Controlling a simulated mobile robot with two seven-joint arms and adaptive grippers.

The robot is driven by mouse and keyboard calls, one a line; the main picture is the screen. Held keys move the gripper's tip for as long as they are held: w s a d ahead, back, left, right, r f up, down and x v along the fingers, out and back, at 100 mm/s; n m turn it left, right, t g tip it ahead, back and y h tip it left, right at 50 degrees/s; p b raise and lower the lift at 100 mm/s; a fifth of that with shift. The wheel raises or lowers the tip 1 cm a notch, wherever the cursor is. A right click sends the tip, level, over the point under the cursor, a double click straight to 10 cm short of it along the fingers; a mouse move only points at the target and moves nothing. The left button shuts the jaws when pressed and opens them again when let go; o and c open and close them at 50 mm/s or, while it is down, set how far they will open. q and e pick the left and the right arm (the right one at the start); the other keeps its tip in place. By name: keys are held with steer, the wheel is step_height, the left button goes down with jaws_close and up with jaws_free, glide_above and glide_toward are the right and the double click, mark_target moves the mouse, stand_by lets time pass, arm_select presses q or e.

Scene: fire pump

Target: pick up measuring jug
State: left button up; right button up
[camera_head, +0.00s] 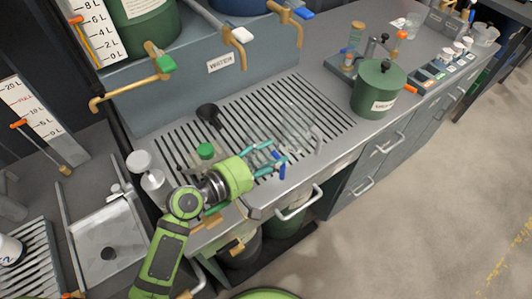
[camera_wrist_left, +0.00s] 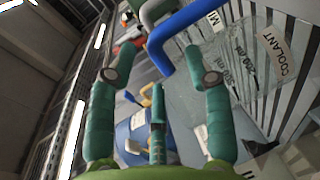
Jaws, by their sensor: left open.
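The measuring jug (camera_head: 300,128) is clear and stands on the slotted drain grate (camera_head: 232,112) of the workbench. In the left wrist view the clear jug (camera_wrist_left: 222,75) fills the right side and has volume marks. A bent blue bar (camera_wrist_left: 178,38), which looks like its handle, shows between and beyond the fingertips. My left gripper (camera_head: 275,154) has teal fingers, is open, and reaches toward the jug from the left. My right gripper is not in view.
A black funnel-like item (camera_head: 209,113) and a green-capped item (camera_head: 205,151) are near my arm. Taps (camera_head: 236,33) hang over the grate. A green lidded pot (camera_head: 379,90) stands right of it.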

arm_select(q)
steer(key=shift+c, duration=0.4)
jaws_close()
